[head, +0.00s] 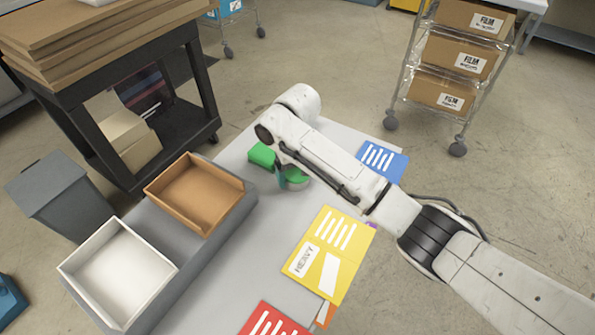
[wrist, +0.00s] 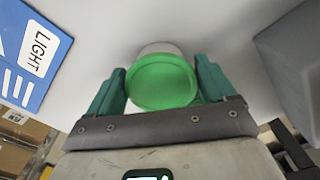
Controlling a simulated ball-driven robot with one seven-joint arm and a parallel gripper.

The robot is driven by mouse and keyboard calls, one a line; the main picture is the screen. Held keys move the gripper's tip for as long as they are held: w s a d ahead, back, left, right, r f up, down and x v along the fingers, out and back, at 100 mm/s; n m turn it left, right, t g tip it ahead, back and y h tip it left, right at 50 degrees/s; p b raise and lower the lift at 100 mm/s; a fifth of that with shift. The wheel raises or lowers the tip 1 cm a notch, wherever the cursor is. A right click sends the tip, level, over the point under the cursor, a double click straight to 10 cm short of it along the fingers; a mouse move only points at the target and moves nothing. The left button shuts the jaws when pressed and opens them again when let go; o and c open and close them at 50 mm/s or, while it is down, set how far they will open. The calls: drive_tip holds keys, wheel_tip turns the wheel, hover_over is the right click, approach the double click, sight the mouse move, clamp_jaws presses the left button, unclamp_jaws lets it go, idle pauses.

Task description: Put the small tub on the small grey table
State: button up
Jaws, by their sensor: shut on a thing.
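The small tub (wrist: 162,82) is white with a bright green lid. In the wrist view it sits between the two teal fingers of my gripper (wrist: 163,88), which is shut on it. In the head view the tub (head: 296,179) is partly hidden by my gripper (head: 286,176) and arm, over the light grey tabletop (head: 232,250). I cannot tell whether its base touches that surface. I cannot tell whether this tabletop is the small grey table that the task names.
Brown (head: 195,195) and white (head: 118,270) trays stand on a grey ledge at left. Blue (head: 382,158), yellow (head: 328,255) and red (head: 272,322) cards lie on the tabletop. A black cart (head: 180,125) and wire rack (head: 410,95) stand behind.

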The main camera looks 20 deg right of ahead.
sight(298, 172)
drive_tip(key=o, duration=0.9)
drive_tip(key=shift+f, duration=0.1)
wheel_tip(298, 172, up, 12)
drive_tip(key=p, duration=0.2)
drive_tip(key=shift+r, duration=0.2)
